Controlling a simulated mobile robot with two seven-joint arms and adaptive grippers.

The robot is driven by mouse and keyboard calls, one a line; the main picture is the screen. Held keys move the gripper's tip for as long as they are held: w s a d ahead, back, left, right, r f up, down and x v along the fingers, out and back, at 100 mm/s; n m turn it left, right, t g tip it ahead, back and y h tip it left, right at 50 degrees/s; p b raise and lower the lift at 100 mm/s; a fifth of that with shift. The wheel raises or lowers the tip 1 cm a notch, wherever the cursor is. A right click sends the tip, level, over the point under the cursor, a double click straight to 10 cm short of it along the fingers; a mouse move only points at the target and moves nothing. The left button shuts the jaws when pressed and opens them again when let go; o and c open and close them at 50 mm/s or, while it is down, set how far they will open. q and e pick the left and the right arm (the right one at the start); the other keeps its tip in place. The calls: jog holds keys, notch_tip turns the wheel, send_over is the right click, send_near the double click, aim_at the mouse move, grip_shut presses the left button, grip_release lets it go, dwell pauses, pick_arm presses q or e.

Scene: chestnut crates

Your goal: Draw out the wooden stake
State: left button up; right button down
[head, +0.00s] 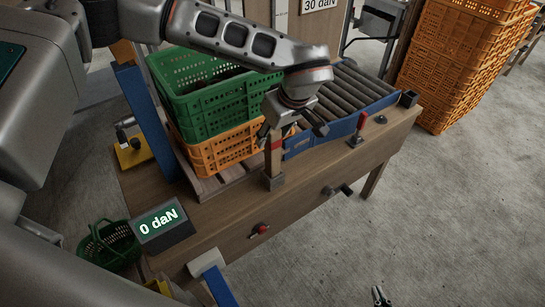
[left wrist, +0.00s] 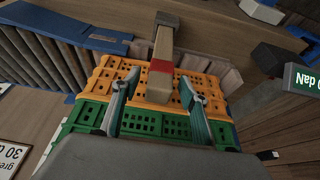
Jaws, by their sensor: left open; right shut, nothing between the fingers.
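The wooden stake (head: 274,163) stands upright at the front of the bench, its foot in a dark socket (head: 274,183). It has a red band near its top. My left gripper (head: 296,125) is just above and beside the stake's top, open. In the left wrist view the stake (left wrist: 163,47) with its red band lies ahead of the gap between the open fingers (left wrist: 158,78). I cannot tell whether a finger touches it. My right gripper (head: 380,294) is shut and empty at the bottom edge, away from the bench.
A green crate (head: 205,107) sits on an orange crate (head: 222,150) behind the stake. A blue-framed roller conveyor (head: 345,100) is to the right. A display (head: 160,224) reads 0 daN. Orange crates (head: 455,60) are stacked at the far right. The floor at the right is clear.

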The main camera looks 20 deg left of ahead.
pick_arm(q)
jog(key=shift+x, duration=0.75)
grip_shut()
jog(key=shift+r, duration=0.15)
notch_tip(320, 180, up, 20)
jog(key=p, duration=0.1)
dwell(0.3)
